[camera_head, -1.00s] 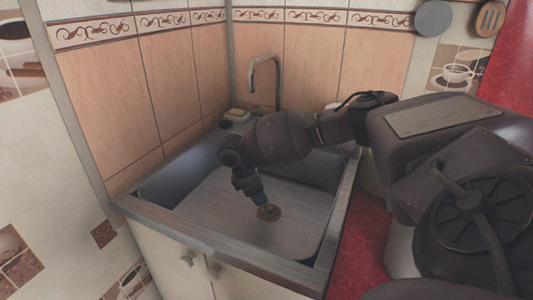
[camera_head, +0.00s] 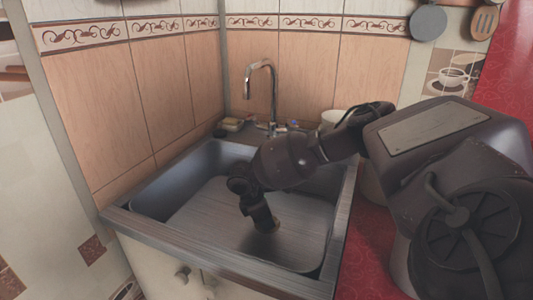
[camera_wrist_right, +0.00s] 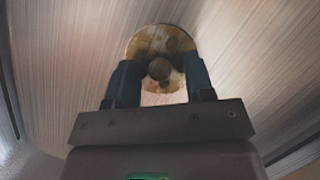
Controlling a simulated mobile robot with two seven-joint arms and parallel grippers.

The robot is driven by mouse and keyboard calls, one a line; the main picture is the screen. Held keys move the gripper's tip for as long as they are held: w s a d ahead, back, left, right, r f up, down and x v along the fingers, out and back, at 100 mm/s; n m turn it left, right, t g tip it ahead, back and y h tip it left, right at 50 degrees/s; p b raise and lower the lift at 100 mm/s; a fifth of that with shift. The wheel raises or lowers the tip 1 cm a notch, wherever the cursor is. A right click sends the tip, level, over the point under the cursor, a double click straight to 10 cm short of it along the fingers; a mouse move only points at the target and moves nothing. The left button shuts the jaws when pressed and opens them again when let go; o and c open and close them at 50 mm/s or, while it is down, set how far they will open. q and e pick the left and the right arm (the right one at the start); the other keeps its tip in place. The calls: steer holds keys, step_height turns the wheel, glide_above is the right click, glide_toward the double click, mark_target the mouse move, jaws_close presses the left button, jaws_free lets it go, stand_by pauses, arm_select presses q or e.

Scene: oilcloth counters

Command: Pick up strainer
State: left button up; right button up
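The strainer (camera_wrist_right: 150,45) is a small round brass-coloured disc with a raised knob at its centre, lying on the floor of the metal sink (camera_head: 190,215). In the head view my right gripper (camera_head: 264,222) points down at it and hides most of it. In the right wrist view my right gripper (camera_wrist_right: 161,76) has its two dark fingers apart, with the strainer's knob showing in the gap between them. The strainer's rim reaches beyond the fingertips. I cannot tell whether the fingers touch it. My left gripper is not in view.
A curved metal faucet (camera_head: 272,90) stands at the back of the sink. A sponge (camera_head: 231,124) lies on the back left ledge. Tiled walls close in the left and back. A red counter (camera_head: 365,245) is at the right. The sink's raised sides surround my right gripper.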

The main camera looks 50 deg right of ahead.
jaws_close()
